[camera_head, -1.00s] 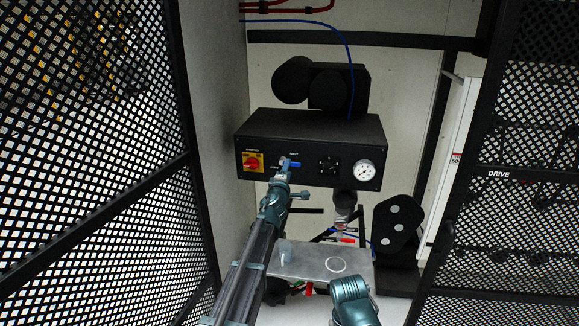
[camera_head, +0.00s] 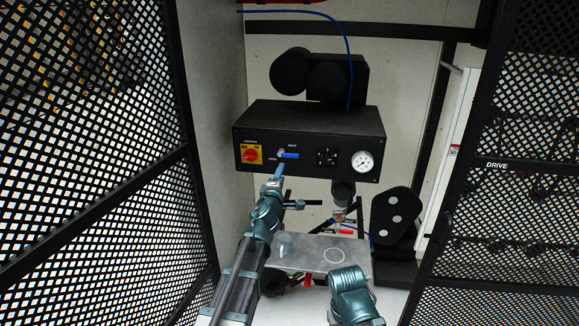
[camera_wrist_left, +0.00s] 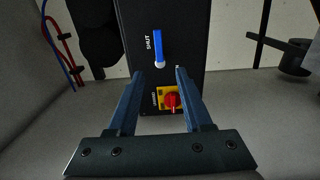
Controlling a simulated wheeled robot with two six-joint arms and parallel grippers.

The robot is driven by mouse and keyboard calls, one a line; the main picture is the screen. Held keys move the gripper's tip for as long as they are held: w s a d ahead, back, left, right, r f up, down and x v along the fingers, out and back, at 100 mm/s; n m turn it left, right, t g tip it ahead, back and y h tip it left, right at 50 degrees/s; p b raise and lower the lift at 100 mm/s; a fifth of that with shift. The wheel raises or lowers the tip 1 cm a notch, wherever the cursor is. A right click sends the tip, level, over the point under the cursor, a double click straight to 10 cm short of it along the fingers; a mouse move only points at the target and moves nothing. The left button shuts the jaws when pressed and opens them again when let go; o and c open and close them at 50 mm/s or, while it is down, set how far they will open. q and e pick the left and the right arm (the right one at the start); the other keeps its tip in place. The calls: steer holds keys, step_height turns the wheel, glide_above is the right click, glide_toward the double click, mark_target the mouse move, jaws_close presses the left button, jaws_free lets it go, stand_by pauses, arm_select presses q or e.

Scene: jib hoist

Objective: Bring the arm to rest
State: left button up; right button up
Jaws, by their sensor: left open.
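My left gripper (camera_head: 278,172) is open and empty in the head view, just below and in front of a black control box (camera_head: 328,120). The box carries a small blue lever (camera_head: 289,155) lying level, pointing right, near a label. In the left wrist view the blue lever (camera_wrist_left: 158,47) is ahead of the two open fingers (camera_wrist_left: 156,88), clear of them, beside the word "SHUT". A red knob on a yellow plate (camera_head: 251,154) sits left of the lever; it also shows between the fingers in the wrist view (camera_wrist_left: 171,100). My right gripper is not in view.
Black mesh panels stand at left (camera_head: 90,130) and right (camera_head: 525,200). A round gauge (camera_head: 363,161) is on the box's right end. A metal plate (camera_head: 318,255) lies below the box, with a black bracket (camera_head: 396,218) to its right. A blue hose (camera_head: 347,65) runs above.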

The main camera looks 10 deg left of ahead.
arm_select(q)
steer(key=s+d+f+m+g+y, duration=0.3)
steer(key=s+f+m+g, duration=0.65)
steer(key=s+f, duration=0.65)
steer(key=s+d+f+m+g, duration=0.2)
steer(key=s+d+m+g, duration=0.1)
steer(key=s, duration=0.4)
steer(key=s+d+f+m+g+h, duration=0.1)
steer(key=s+d+f+m+g, duration=0.1)
steer(key=s+m, duration=0.3)
steer(key=s+d+f+m+g+h, duration=0.1)
steer(key=s+d+m+g, duration=0.2)
steer(key=s, duration=0.7)
steer(key=shift+s+d+f+m+g, duration=0.3)
steer(key=shift+s+f+m+g, duration=0.1)
steer(key=shift+m, duration=0.35)
